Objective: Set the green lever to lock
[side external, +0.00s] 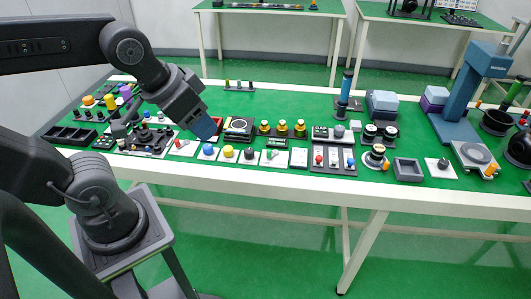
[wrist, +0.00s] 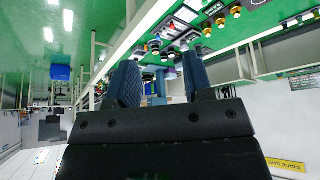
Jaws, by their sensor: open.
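A small green-handled control, which looks like the green lever (side external: 269,154), sits on a white plate at the front of the green bench, in the side external view. Its exact setting is too small to tell. My gripper (side external: 206,128) hangs to its left, above the front row of controls and apart from the lever. In the wrist view my gripper (wrist: 161,62) has its two blue pads spread apart with nothing held between them. I cannot make out the green lever in the wrist view.
Blue (side external: 208,149) and yellow (side external: 228,151) knobs stand near the lever on its left. Several yellow-topped parts (side external: 282,127) stand behind. The air above the front row is free.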

